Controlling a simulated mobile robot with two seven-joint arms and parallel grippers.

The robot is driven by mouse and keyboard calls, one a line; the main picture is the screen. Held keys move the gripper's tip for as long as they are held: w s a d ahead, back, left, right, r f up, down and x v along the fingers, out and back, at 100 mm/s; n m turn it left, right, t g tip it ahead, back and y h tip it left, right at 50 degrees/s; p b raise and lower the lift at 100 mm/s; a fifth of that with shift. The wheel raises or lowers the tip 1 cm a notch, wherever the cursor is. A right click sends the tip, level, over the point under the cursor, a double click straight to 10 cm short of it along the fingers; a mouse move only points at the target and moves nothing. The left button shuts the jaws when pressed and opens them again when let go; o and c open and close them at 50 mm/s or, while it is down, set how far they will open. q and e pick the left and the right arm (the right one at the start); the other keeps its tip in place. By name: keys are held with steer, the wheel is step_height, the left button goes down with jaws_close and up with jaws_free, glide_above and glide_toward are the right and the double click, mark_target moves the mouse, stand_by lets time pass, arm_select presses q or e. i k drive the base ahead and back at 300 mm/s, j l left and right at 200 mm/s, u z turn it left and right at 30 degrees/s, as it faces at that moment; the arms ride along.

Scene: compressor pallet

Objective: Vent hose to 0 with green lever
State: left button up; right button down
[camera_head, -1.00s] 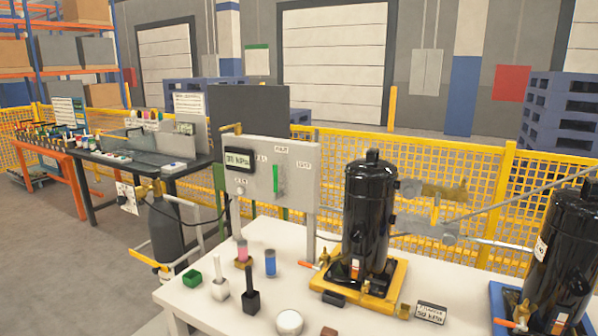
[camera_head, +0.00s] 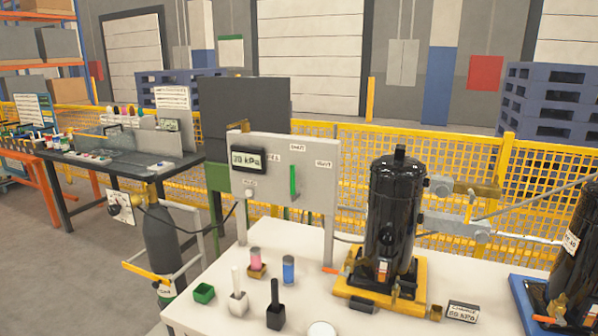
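The green lever (camera_head: 293,182) stands about upright on the grey panel (camera_head: 315,215) at the back of the white table. The label above it seems to read SHUT, with VENT to its right and a partly readable label to its left. The black display (camera_head: 248,159) on the panel seems to read 20 kPa. A thin dark hose (camera_head: 190,230) runs from the panel's lower left towards the dark gas cylinder (camera_head: 160,240). Neither of my grippers shows in this view.
A black compressor (camera_head: 392,210) on a yellow base stands right of the panel; another (camera_head: 575,255) is at the right edge. A green block (camera_head: 204,293), small coloured cups and handled tools stand at the table's front left. A yellow fence (camera_head: 350,150) runs behind.

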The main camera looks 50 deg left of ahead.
mark_target(294, 196)
steer(key=k+j, duration=0.1)
steer(key=j, duration=0.25)
steer(key=k+j, duration=0.1)
steer(key=j, duration=0.3)
steer(key=k+j+z, duration=0.1)
steer(key=j, duration=0.25)
steer(key=k+j, duration=0.15)
steer(key=j, duration=0.2)
steer(key=k+j, duration=0.1)
steer(key=j, duration=0.25)
steer(key=z, duration=0.05)
